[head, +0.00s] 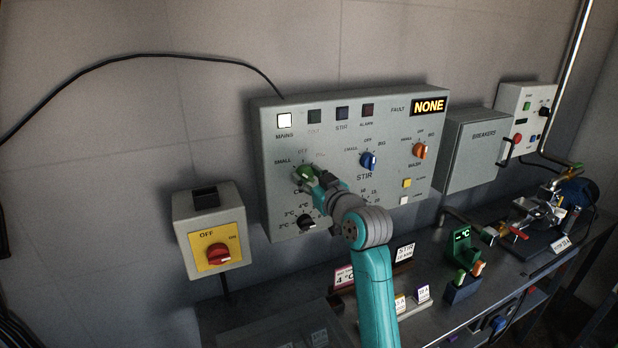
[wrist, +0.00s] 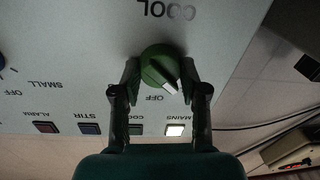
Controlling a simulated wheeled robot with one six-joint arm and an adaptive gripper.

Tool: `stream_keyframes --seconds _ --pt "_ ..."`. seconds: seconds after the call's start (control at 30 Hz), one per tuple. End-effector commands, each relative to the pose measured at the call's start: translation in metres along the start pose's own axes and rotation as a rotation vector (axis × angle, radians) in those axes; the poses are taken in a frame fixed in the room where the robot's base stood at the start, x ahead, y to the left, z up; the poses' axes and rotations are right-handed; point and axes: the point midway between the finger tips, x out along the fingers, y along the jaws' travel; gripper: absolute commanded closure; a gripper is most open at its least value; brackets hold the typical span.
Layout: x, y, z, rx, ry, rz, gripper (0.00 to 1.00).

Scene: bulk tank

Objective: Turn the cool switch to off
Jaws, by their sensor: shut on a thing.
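The cool switch is a green knob (wrist: 158,66) on the grey control panel (head: 385,200), under the word COOL in the upside-down wrist view. Its white pointer slants down and right there, to the right of the OFF label (wrist: 155,98), towards the side where the head view shows SMALL. My gripper (wrist: 160,76) is shut on the knob, one finger on each side. In the head view my gripper (head: 313,180) reaches the panel's left part and covers some of the knob. The label beside the right finger is hidden in the wrist view.
The blue STIR knob (head: 368,161) and orange WASH knob (head: 419,151) sit to the right. A black temperature dial (head: 307,222) is just below my gripper. A red isolator switch (head: 218,253) is on a box at left. The MAINS lamp (head: 284,121) is lit.

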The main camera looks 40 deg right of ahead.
Motion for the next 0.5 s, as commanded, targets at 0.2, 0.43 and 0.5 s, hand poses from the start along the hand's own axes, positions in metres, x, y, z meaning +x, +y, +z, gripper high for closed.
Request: stream_keyframes --seconds 0.2,0.43,0.5 --pt "0.0001 0.0004 0.0003 0.114 0.009 0.002 0.92" --pt "0.0001 0.0007 0.0006 0.309 0.023 0.005 0.92" --pt "0.0001 0.0008 0.0008 0.373 0.028 0.006 0.92"
